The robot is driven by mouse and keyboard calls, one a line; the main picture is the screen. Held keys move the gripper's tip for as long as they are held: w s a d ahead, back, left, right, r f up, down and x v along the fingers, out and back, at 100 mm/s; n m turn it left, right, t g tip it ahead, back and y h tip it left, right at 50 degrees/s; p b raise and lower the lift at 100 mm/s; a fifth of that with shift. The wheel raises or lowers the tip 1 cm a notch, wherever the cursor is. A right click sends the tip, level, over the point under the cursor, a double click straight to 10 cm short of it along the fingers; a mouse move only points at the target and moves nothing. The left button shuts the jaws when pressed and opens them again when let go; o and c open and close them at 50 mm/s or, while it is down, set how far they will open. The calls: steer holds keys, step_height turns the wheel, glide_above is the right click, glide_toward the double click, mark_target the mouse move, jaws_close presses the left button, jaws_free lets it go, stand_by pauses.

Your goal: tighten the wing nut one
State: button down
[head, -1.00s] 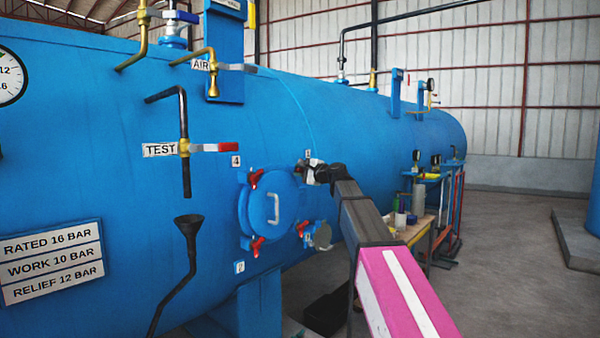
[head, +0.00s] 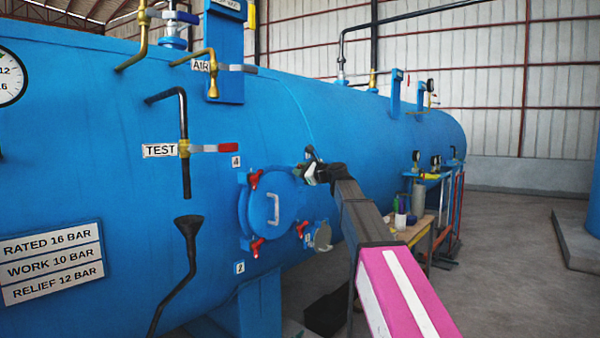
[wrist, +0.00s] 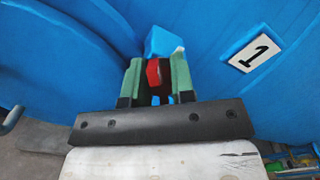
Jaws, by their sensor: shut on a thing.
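The round blue hatch (head: 272,207) with a pale handle sits on the side of the blue tank. Red wing nuts show at its upper left (head: 255,179), lower left (head: 257,247) and right lower edge (head: 302,228). Wing nut one (wrist: 153,72) is red and shows in the wrist view between the green fingers, beside a blue lug and the "1" label (wrist: 254,53). My gripper (wrist: 155,80) is shut on it. In the head view my gripper (head: 310,172) is at the hatch's upper right and hides this nut.
The TEST valve (head: 184,148) and a black funnel pipe (head: 188,224) are left of the hatch. A small round cover (head: 322,237) hangs at its lower right. A table (head: 414,230) with bottles stands behind my arm.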

steer(key=m, duration=0.4)
steer(key=shift+w+d+m, duration=0.1)
steer(key=shift+m, duration=1.7)
steer(key=c, duration=1.2)
jaws_free()
steer(key=shift+c, duration=0.2)
steer(key=v, duration=1)
steer(key=shift+s+d, duration=0.25)
steer(key=shift+d, duration=0.1)
